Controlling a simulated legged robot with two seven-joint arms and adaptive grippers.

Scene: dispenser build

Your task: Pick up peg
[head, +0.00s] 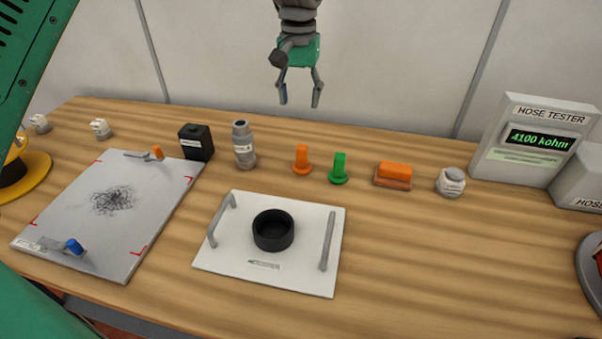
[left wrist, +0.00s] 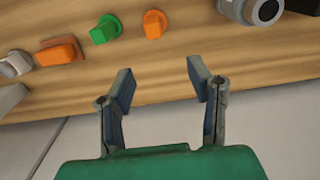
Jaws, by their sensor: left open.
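An orange peg (head: 302,158) and a green peg (head: 339,168) stand upright on flanged bases near the middle back of the table. They do not touch. My left gripper (head: 300,102) hangs open and empty above and behind them, fingers down. In the left wrist view, the orange peg (left wrist: 154,24) lies beyond the gap between the open fingers (left wrist: 160,78), and the green peg (left wrist: 104,29) is to its left. The fingers touch neither peg. My right gripper is not in view.
A grey bottle (head: 244,147) and black box (head: 196,143) stand left of the pegs. An orange-topped block (head: 394,175) and grey jar (head: 451,182) stand right. A white plate (head: 222,254) with handles and a black ring (head: 273,231) lies in front. The hose tester (head: 530,140) stands back right.

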